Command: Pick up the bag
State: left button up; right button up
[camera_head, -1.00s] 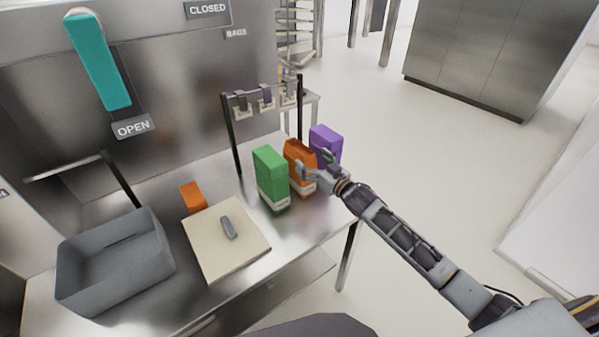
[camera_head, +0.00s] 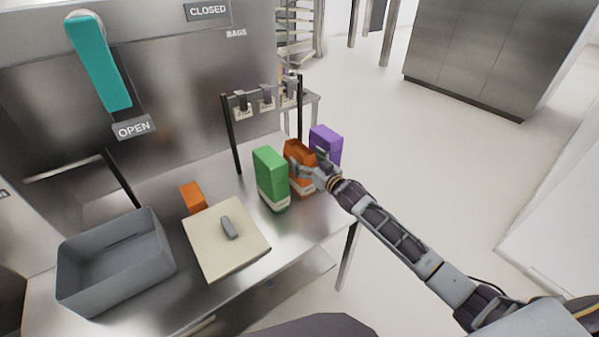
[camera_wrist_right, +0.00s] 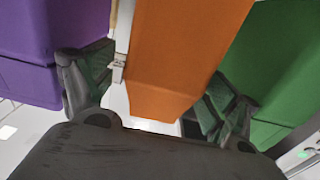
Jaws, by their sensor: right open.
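Three bags stand in a row at the right end of the steel table: a green bag (camera_head: 270,178), an orange bag (camera_head: 299,160) and a purple bag (camera_head: 326,142). My right gripper (camera_head: 306,167) is open around the orange bag. In the right wrist view the orange bag (camera_wrist_right: 182,50) lies between the two open fingers (camera_wrist_right: 148,98), with the purple bag (camera_wrist_right: 50,45) outside the left finger and the green bag (camera_wrist_right: 272,75) close outside the right one. I cannot tell whether the fingers touch the orange bag. My left gripper is not in view.
A rack (camera_head: 235,135) with hooks and tags stands behind the bags. A cream board (camera_head: 205,258) with a grey handle, a small orange block (camera_head: 193,197) and a grey bin (camera_head: 150,228) are to the left. A teal lever (camera_head: 100,66) hangs on the wall panel.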

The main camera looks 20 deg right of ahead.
jog(key=shift+x, duration=0.75)
jog(key=shift+w+a, duration=0.2)
jog(key=shift+w, duration=0.4)
jog(key=c, duration=1)
jog(key=shift+c, duration=0.8)
pick_arm(q)
jog(key=shift+s+d, duration=0.4)
jog(key=shift+s, duration=0.15)
pick_arm(e)
jog(key=shift+r, duration=0.2)
